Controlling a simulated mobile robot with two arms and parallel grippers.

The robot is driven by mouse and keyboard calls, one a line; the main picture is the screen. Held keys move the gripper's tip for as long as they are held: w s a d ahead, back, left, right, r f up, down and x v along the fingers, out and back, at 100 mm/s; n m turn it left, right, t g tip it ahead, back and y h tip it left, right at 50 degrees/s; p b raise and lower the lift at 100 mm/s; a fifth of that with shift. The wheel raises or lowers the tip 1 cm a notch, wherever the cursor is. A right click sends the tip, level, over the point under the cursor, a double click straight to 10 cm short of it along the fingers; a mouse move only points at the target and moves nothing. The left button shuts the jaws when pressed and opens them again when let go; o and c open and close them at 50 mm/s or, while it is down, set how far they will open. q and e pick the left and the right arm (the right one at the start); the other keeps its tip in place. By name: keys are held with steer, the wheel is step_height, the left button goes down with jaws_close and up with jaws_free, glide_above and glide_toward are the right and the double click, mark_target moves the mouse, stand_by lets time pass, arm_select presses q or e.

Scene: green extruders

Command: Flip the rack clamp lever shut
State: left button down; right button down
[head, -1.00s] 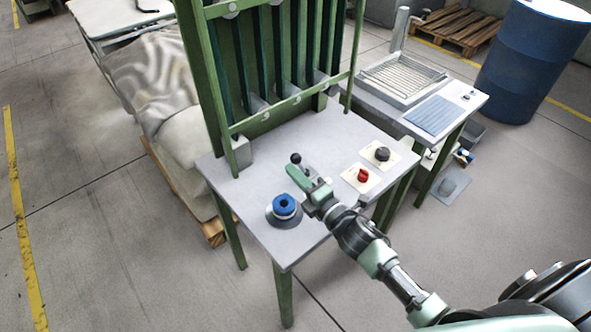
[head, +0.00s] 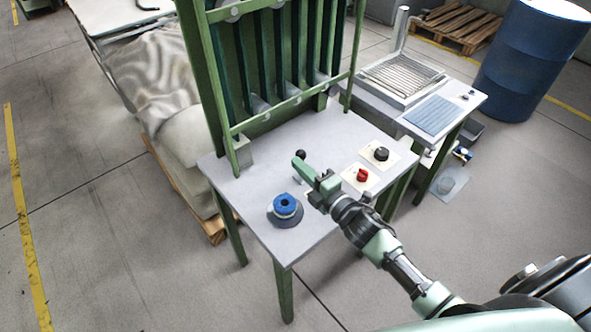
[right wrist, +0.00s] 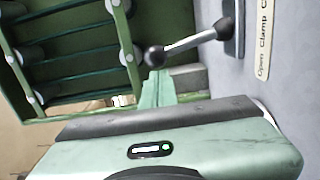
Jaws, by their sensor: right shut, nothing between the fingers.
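The clamp lever has a black ball knob (head: 300,154) on the table beside the tall green rack. In the right wrist view, its metal rod (right wrist: 195,40) runs from the ball (right wrist: 155,56) to a grey mount. A label beside it reads "Open Clamp", with the rest cut off. My right gripper (head: 298,164) is shut and empty, its fingertips right by the ball. In the right wrist view, the fingertips (right wrist: 158,82) are just below the ball; whether they touch is unclear. The lever's base is hidden by my gripper in the head view. My left gripper is not in view.
A blue round knob (head: 285,205) stands near the front left of the table (head: 270,165). A red knob (head: 361,175) and a black knob (head: 381,153) sit on cream plates to the right. The green rack (head: 225,90) rises behind. A side table holds a wire tray (head: 400,76).

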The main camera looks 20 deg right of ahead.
steer(key=shift+w+d+r+m+p, duration=0.3)
steer(key=shift+d+r+m+p, duration=0.3)
steer(key=shift+d+m, duration=0.25)
steer(key=shift+w+d+m+p, duration=0.15)
steer(key=shift+w+d+m, duration=0.1)
steer(key=shift+d+m, duration=0.45)
steer(key=shift+w+d+m+p, duration=0.2)
steer(key=shift+w+d+m, duration=0.05)
steer(key=shift+d+m, duration=0.4)
steer(key=shift+w+d+m+p, duration=0.15)
steer(key=shift+w+d+m, duration=0.1)
steer(key=shift+d+m, duration=0.4)
steer(key=shift+d, duration=0.15)
steer(key=shift+r, duration=0.1)
